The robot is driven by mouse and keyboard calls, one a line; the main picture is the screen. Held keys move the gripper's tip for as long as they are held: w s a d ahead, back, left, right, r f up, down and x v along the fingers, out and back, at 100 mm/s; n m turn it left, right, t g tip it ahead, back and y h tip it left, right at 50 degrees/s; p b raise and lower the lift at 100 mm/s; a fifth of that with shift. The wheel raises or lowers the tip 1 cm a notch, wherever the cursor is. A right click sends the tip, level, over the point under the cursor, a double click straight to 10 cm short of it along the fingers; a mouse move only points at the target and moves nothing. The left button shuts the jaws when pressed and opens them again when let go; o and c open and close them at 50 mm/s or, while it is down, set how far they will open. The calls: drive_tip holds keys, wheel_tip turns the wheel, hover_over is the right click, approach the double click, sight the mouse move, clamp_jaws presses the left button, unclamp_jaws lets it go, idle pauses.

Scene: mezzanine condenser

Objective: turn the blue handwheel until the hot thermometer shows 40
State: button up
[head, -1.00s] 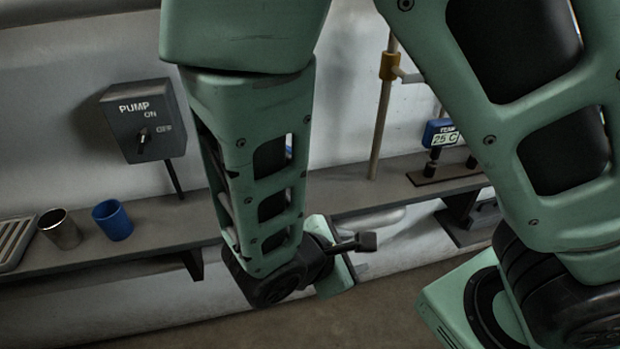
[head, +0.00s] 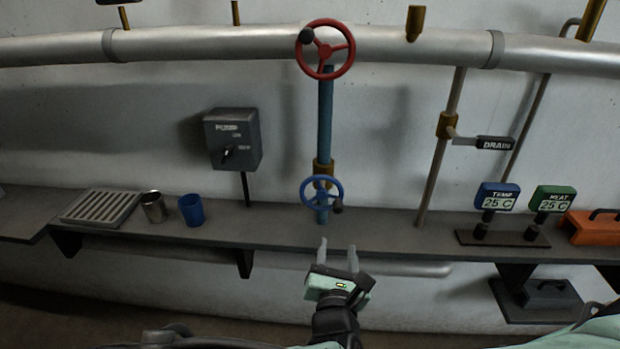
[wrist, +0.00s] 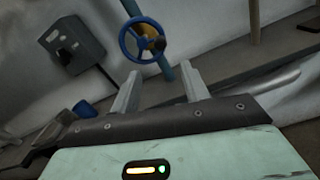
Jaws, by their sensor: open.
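The blue handwheel (head: 321,191) sits low on a vertical blue pipe, just above the grey shelf. A dark knob sticks out at its lower right. My gripper (head: 338,248) is open and empty, in front of and below the wheel, apart from it. In the wrist view the blue handwheel (wrist: 144,40) appears beyond and above my spread fingers (wrist: 162,85). Two small displays stand on the shelf at right: a blue one (head: 497,197) labelled TEMP and a green one (head: 552,199) whose label looks like HEAT. Both read 25 C.
A red handwheel (head: 325,49) is higher on the same pipe. A pump switch box (head: 232,139), a steel cup (head: 153,207), a blue cup (head: 191,210) and a grate (head: 100,207) are left. A DRAIN lever (head: 495,143) and an orange case (head: 594,228) are right.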

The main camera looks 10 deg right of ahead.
sight(338, 211)
drive_tip(key=p+x, duration=0.3)
drive_tip(key=x, duration=1)
drive_tip(key=shift+w+d, duration=0.1)
drive_tip(key=c, duration=1)
